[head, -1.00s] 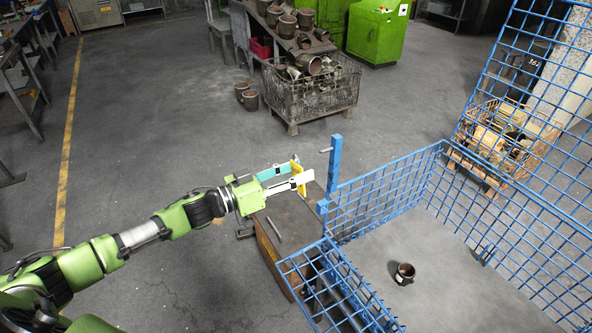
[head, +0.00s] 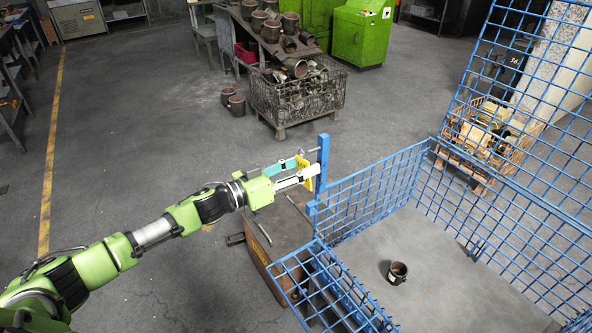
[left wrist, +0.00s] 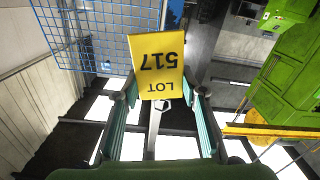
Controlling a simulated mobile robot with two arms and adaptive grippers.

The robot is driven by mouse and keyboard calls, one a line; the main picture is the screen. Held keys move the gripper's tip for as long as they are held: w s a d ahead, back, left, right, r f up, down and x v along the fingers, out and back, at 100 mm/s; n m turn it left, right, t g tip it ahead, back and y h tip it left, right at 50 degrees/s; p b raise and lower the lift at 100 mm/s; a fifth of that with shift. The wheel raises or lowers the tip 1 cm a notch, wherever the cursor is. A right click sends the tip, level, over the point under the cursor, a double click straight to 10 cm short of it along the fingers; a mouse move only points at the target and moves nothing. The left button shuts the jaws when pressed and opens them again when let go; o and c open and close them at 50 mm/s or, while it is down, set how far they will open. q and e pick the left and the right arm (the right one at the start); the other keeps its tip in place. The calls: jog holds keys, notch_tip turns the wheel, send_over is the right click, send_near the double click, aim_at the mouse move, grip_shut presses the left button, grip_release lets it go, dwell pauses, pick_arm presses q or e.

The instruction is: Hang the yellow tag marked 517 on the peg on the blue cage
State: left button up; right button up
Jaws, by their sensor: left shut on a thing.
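The yellow tag (head: 303,170), marked LOT 517, is at the fingertips of my left gripper (head: 300,174). In the left wrist view the tag (left wrist: 157,62) shows its lettering upside down, and the gripper (left wrist: 161,97) has teal fingers on both sides of its lower end. The blue cage (head: 372,192) has an upright blue post (head: 323,160) at its near left corner. A thin peg (head: 311,151) sticks out from the post to the left. The tag is just below and beside the peg in the picture; I cannot tell whether they touch. My right gripper is not in view.
A dark-topped box (head: 282,235) with a metal bar on it stands below the gripper. A dark cup (head: 397,273) sits on the cage floor. A wire bin of metal parts (head: 296,105) stands behind. The floor at left is clear.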

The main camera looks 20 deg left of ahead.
pick_arm(q)
jog(key=shift+b+x, duration=0.5)
jog(key=shift+x, duration=0.6)
jog(key=shift+w+d+f, duration=0.25)
jog(key=shift+w+d, duration=0.15)
jog(key=shift+w, duration=0.05)
jog(key=shift+w+d+p, duration=0.1)
jog(key=shift+p, duration=0.2)
jog(key=shift+f, duration=0.15)
jog(key=o, duration=1.2)
jog(key=shift+c, duration=0.2)
